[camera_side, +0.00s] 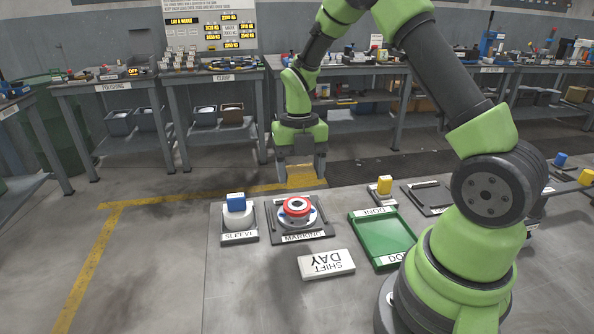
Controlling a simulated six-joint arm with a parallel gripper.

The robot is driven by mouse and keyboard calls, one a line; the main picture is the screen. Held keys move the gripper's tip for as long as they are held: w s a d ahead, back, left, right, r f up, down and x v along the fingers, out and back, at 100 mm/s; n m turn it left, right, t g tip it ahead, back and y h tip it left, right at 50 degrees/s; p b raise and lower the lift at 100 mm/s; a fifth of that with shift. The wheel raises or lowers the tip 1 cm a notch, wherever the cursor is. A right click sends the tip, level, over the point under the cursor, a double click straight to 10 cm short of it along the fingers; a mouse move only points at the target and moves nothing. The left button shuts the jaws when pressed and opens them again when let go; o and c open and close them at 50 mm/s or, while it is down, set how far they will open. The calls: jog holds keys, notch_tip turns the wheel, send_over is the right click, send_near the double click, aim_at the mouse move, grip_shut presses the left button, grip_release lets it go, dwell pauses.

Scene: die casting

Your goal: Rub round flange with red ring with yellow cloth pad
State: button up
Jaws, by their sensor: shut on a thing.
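The round flange with a red ring (297,208) sits flat on the dark plate labelled MARKING (315,233). The red ring lies on top of the pale round body. My gripper (302,177) points down above and a little behind the flange in the picture, apart from it. It is shut on the yellow cloth pad (301,181), which shows between and below the fingers. The pad's colour is close to the yellow floor line behind it, so its edges are hard to make out.
A white sleeve with a blue top (237,213) stands left of the flange. A green tray (383,242) and a yellow-topped part (384,186) are to the right. Bare tabletop lies at the front left.

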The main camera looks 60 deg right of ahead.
send_over(300, 213)
jog(key=shift+f, duration=2.85)
notch_tip(300, 213, down, 2)
jog(key=shift+f, duration=0.1)
jog(key=shift+w+d, duration=0.6)
jog(key=shift+w, duration=0.05)
jog(key=shift+c, duration=0.3)
jog(key=shift+w+d, duration=1.3)
jog(key=shift+s+a, duration=1.75)
jog(key=shift+s, duration=0.05)
jog(key=shift+s+a, duration=0.15)
jog(key=shift+r, duration=4.1)
